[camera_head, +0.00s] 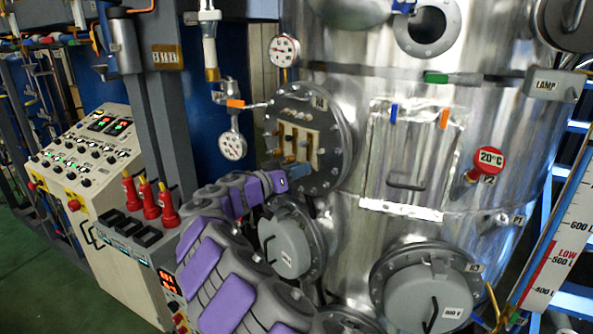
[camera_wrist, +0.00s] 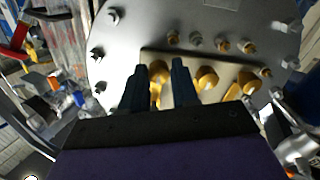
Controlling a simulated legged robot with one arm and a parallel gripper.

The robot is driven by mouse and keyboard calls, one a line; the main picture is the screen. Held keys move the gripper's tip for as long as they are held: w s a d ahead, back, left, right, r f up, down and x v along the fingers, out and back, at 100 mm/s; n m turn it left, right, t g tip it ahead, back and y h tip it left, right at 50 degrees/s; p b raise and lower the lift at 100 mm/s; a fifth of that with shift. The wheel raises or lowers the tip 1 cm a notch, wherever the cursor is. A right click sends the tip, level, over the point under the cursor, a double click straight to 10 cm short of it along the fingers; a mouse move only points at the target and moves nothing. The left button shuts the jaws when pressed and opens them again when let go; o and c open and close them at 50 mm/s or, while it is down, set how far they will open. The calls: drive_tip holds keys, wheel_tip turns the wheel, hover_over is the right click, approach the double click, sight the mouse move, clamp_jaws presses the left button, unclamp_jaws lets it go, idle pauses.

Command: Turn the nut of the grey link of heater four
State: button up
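The heater four flange (camera_head: 335,125), marked H4, is a round metal cover on the tank with a pale terminal plate (camera_head: 313,140) carrying brass links and nuts. In the wrist view the flange (camera_wrist: 120,45) fills the upper part, with a row of brass nuts on its plate (camera_wrist: 225,65). My gripper (camera_head: 298,170) is at the flange's lower edge in the head view. In the wrist view its two dark fingers (camera_wrist: 159,70) are apart, with a brass nut (camera_wrist: 158,70) showing between them; I cannot tell whether they touch it. I cannot pick out the grey link clearly.
Another heater cover (camera_head: 285,245) is just below the flange, and a larger one (camera_head: 425,290) is at lower right. A gauge (camera_head: 232,146) and thin pipes are left of the flange. A control console (camera_head: 90,160) stands at left.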

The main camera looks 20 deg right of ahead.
clamp_jaws()
drive_tip(key=shift+n, duration=0.3)
drive_tip(key=shift+n+p, duration=10.25)
drive_tip(key=shift+n, duration=4.75)
drive_tip(key=shift+f, duration=0.1)
